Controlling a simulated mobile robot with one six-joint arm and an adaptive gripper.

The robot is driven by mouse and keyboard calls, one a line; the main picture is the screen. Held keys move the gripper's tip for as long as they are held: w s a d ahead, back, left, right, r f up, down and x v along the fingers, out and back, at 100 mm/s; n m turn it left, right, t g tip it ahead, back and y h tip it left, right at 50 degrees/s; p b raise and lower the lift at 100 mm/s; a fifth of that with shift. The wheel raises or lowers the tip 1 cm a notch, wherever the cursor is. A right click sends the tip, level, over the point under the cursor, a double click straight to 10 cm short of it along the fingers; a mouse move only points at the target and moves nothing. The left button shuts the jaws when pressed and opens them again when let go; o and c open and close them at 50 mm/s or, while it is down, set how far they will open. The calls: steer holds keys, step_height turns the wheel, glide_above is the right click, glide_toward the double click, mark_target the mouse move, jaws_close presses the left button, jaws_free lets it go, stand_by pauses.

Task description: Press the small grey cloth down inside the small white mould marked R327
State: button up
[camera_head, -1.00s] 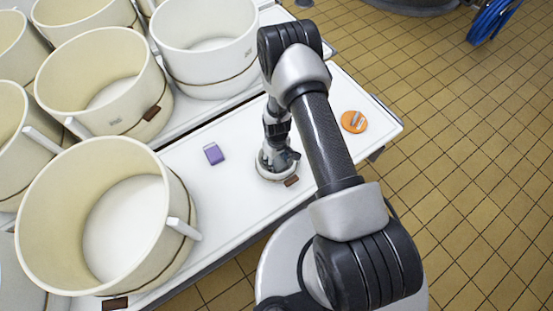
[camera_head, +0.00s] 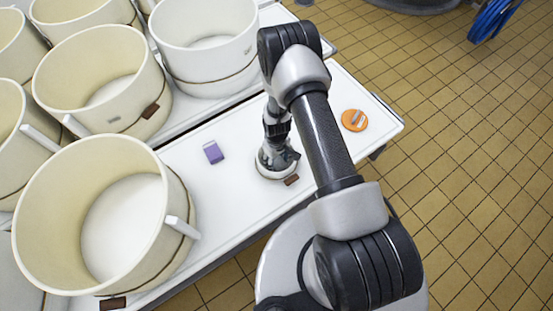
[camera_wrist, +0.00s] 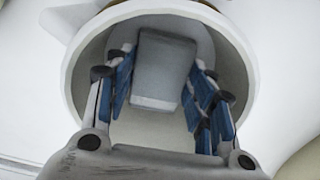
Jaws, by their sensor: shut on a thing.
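The small white mould (camera_head: 268,175) stands on the white table, with a small brown tag (camera_head: 291,180) at its side. No R327 mark is readable. In the wrist view I look into its round opening, past the white rim (camera_wrist: 72,85). My gripper (camera_head: 279,158) is down at the mould; in the wrist view its blue-padded fingers (camera_wrist: 161,80) are inside the opening. They are shut on a pale grey block-shaped thing (camera_wrist: 164,68), and I cannot tell whether this is the folded grey cloth. The mould floor is partly hidden by it and the fingers.
A purple block (camera_head: 213,152) lies left of the mould. An orange disc (camera_head: 354,120) with a grey thing on it lies to the right. Large cream vats (camera_head: 130,218) crowd the left and back. The table's right edge is near, with tiled floor beyond.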

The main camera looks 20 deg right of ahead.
steer(key=shift+s+f+b, duration=0.15)
steer(key=shift+f+b, duration=0.2)
steer(key=shift+f, duration=0.05)
stand_by(1.3)
steer(key=o, duration=1.1)
steer(key=shift+o, duration=0.2)
steer(key=shift+r, duration=0.1)
step_height(320, 180, up, 39)
steer(key=s+m+t, duration=0.2)
steer(key=s+r+m+t, duration=0.1)
steer(key=s+r, duration=0.5)
steer(key=s, duration=0.3)
steer(key=s+r+m+t, duration=0.1)
steer(key=s+r, duration=0.6)
steer(key=s, duration=0.3)
steer(key=shift+r+t, duration=0.25)
steer(key=shift+t, duration=0.05)
